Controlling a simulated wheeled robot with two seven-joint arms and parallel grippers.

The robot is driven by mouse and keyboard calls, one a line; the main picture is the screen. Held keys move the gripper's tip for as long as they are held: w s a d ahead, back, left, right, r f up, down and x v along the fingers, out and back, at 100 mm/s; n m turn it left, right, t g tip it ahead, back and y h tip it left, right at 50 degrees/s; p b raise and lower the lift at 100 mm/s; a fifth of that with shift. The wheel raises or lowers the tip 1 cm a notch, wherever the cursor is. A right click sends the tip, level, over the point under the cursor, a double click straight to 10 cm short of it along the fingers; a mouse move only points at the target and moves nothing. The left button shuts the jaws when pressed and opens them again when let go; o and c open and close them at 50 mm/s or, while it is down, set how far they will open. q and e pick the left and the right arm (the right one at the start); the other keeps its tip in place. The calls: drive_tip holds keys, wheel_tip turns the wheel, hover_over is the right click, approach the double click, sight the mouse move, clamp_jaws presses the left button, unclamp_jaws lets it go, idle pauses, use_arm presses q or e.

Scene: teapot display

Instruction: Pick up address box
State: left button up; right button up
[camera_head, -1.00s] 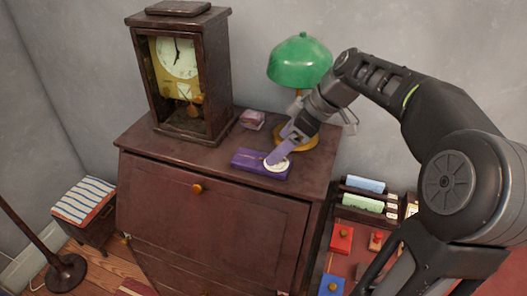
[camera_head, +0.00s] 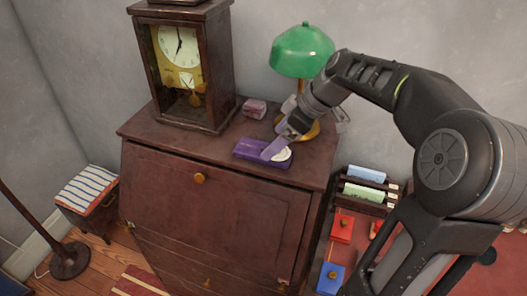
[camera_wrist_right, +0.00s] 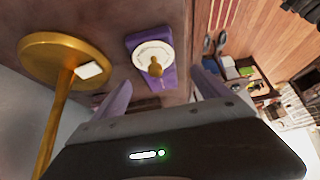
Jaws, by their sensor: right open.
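A flat purple box (camera_head: 247,150) lies on top of the brown desk, with a round white disc on its right part. I take it for the address box. In the right wrist view the box (camera_wrist_right: 150,36) shows its white disc with a gold knob, ahead of the fingers. My right gripper (camera_head: 274,148) is over the disc end of the box. Its purple fingers (camera_wrist_right: 160,92) are spread apart with nothing held between them. I cannot tell whether a finger touches the box. My left gripper is not in view.
A green lamp (camera_head: 302,52) with a gold base stands close behind my right gripper. A wooden clock (camera_head: 183,75) stands at the left on the desk (camera_head: 180,142). A small pinkish box (camera_head: 254,108) lies behind the purple box. The desk's front left is clear.

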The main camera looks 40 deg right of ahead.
sight(263, 150)
drive_tip(key=p+x, duration=0.1)
drive_tip(key=x, duration=0.3)
drive_tip(key=shift+w+p, duration=0.3)
drive_tip(key=shift+f, duration=0.3)
drive_tip(key=shift+c, duration=0.2)
drive_tip(key=c, duration=1.5)
drive_tip(key=shift+r, duration=0.15)
drive_tip(key=shift+c, duration=0.2)
